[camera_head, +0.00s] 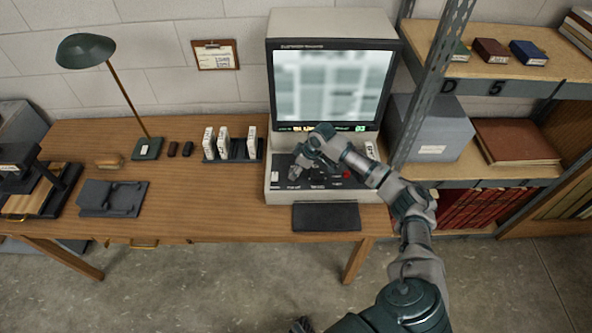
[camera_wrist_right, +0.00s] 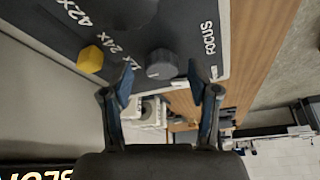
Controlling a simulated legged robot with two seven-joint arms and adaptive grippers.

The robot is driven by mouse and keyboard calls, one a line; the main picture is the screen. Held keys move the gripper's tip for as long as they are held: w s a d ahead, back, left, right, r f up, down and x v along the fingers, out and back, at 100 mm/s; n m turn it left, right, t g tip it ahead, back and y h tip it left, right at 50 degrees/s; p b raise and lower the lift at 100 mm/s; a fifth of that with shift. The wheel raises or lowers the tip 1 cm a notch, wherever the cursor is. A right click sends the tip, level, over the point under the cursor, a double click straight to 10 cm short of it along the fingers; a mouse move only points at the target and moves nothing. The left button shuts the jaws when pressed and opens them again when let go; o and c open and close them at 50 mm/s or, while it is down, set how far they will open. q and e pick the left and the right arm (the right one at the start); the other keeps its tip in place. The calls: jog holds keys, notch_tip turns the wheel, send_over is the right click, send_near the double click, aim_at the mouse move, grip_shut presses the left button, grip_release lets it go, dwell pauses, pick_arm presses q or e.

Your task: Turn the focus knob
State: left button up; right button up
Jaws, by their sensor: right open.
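The reader machine (camera_head: 380,30) stands on the wooden desk, and its lit screen (camera_head: 330,85) shows a blurred grey picture. In the right wrist view the round dark grey focus knob (camera_wrist_right: 161,64) sits on the black control panel (camera_wrist_right: 60,30), beside the white word FOCUS. My right gripper (camera_wrist_right: 160,78) is open, one finger on either side of the knob in the picture; I cannot tell whether they touch it. In the head view my right gripper (camera_head: 297,170) is low over the panel's left part, and my arm hides much of the panel.
A yellow knob (camera_wrist_right: 90,59) sits left of the focus knob. A dark slide rack (camera_head: 240,151) stands left of the machine, with a green lamp (camera_head: 86,50) farther left. A metal shelf post (camera_head: 432,80) and grey box (camera_head: 432,130) are close right of my arm.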

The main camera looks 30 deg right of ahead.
jog(key=shift+w+a+f, duration=0.1)
jog(key=shift+a+f, duration=0.05)
jog(key=shift+f, duration=0.2)
pick_arm(q)
jog(key=shift+w+a+r, duration=0.15)
jog(key=shift+w, duration=0.05)
jog(key=shift+w+a, duration=0.1)
jog(key=shift+w, duration=0.05)
pick_arm(e)
jog(key=c, duration=1.2)
